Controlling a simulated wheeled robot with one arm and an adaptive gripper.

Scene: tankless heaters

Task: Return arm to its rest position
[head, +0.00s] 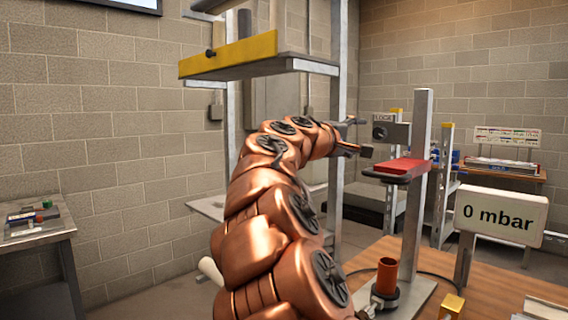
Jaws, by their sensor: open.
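My copper-coloured arm rises from the bottom middle of the head view and bends over to the right. My gripper (362,137) is at its end, raised, with the two dark fingers apart and nothing visible between them. A small gap seems to show between the fingertips and the block, but depth is hard to judge. A red-topped plate (402,168) on the stand lies just below and right of the fingers.
A wooden table (400,258) carries the stand, an orange cup (386,276), a yellow block (452,306) and a "0 mbar" sign (500,217). A metal frame with a yellow-edged plate (228,55) stands behind my arm. A side table (40,240) is at left; floor between is open.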

